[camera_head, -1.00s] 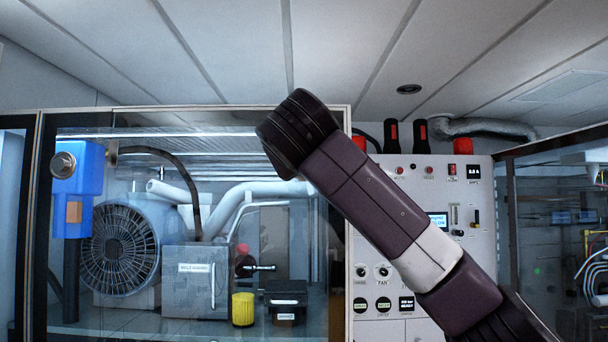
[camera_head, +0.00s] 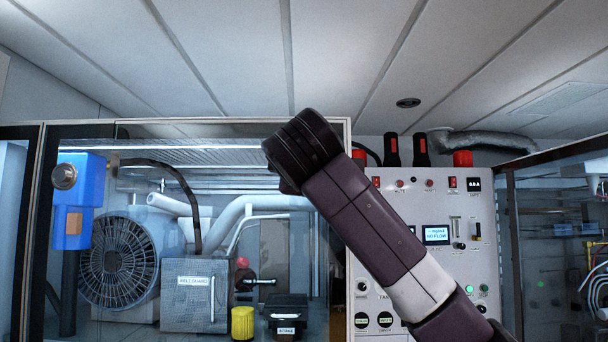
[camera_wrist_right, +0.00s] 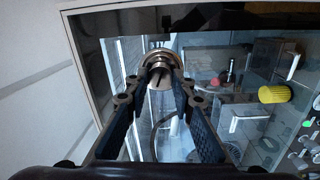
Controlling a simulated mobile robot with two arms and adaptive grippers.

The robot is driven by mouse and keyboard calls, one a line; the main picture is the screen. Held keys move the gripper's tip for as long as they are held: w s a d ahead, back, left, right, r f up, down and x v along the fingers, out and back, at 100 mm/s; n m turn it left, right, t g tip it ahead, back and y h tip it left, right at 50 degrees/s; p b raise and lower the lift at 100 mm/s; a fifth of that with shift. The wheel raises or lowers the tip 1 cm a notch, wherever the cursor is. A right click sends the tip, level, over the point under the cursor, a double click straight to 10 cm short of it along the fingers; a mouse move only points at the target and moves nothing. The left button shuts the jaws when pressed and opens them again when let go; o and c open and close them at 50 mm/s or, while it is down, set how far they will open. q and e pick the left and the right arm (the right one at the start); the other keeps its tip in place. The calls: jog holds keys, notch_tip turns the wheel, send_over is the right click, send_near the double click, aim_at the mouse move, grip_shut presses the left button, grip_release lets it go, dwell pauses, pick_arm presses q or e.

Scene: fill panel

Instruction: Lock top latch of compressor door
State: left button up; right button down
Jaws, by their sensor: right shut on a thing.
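The glass compressor door (camera_head: 230,128) has a pale frame along its top and right edge. In the right wrist view its top latch, a round metal knob with a slot (camera_wrist_right: 160,66), sits near the frame's corner. My right gripper (camera_wrist_right: 160,82) has its fingers on either side of the latch and is shut on it. The slot's exact angle is hard to read. In the head view my right arm hides both the gripper and this latch. My left gripper is not in view.
Behind the glass are a fan (camera_head: 118,258), a blue unit with a round metal knob (camera_head: 70,200), a grey box (camera_head: 188,295) and a yellow cylinder (camera_head: 242,323). A control panel (camera_head: 400,260) stands right of the door, partly behind my arm.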

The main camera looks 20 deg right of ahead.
jog(key=shift+f+n+p, duration=0.15)
jog(key=shift+n+p, duration=0.15)
jog(key=shift+n, duration=2)
jog(key=c, duration=1.7)
grip_release()
jog(key=shift+a, duration=0.1)
jog(key=shift+o, duration=0.2)
jog(key=v, duration=1.2)
jog(key=shift+f, duration=0.1)
